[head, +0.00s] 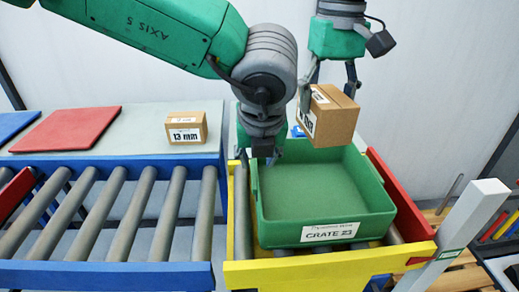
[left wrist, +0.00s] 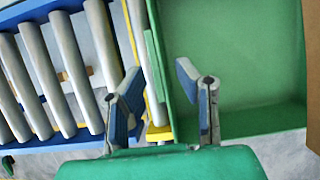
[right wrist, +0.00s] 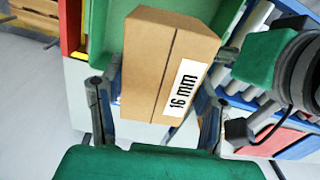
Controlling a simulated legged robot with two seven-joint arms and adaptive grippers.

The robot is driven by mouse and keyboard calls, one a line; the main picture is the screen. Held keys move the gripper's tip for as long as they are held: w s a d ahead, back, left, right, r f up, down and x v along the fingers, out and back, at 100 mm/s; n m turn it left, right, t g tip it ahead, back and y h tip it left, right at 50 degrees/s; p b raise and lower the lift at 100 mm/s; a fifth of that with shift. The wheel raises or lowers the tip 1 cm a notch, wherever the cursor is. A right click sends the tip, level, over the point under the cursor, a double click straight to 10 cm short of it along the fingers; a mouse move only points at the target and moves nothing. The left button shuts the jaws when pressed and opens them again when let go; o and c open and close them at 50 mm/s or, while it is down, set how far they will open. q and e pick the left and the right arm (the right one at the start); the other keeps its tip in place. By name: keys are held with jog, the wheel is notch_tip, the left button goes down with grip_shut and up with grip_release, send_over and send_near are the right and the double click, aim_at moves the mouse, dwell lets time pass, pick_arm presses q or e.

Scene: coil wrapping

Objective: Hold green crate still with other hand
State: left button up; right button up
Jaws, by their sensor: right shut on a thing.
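The green crate (head: 325,215), labelled CRATE 23, stands on the rollers inside a yellow and red frame. Its inner floor looks empty where I see it. My left gripper (head: 264,155) is at the crate's far left corner, pointing down. In the left wrist view its two fingers (left wrist: 160,95) are apart, with the crate's side wall (left wrist: 157,60) between them; I cannot tell whether they touch it. My right gripper (head: 330,82) is shut on a cardboard box (head: 336,118) and holds it tilted above the crate's far right part.
Another cardboard box (head: 187,129), labelled 13 mm, sits on the grey ledge (head: 150,111) at left, near a red mat (head: 68,129). A roller conveyor (head: 110,220) runs left of the crate. A white post (head: 465,222) stands at right.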

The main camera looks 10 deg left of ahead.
pick_arm(q)
jog(key=x, duration=0.9)
jog(key=shift+f, duration=0.15)
grip_shut()
dwell(0.8)
pick_arm(e)
notch_tip(320, 180, down, 6)
jog(key=shift+r, duration=0.1)
